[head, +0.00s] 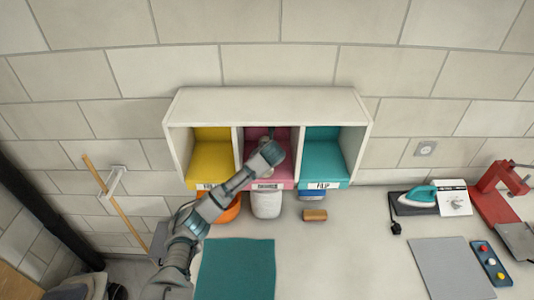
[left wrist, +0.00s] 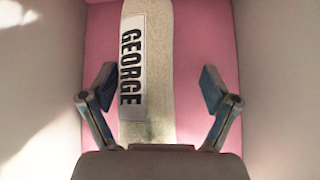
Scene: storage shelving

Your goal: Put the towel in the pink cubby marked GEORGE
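The pink cubby (head: 279,183) is the middle one of three in the white shelf unit on the wall. The label on its front is too small to read surely in the head view. My right gripper is not in view.
A yellow cubby (head: 211,160) and a teal cubby (head: 322,150) flank the pink one. Below stand a white container (head: 266,205), an orange container (head: 229,209) and a wooden block (head: 314,215). A teal mat (head: 240,270) lies in front. An iron (head: 420,195) sits right.

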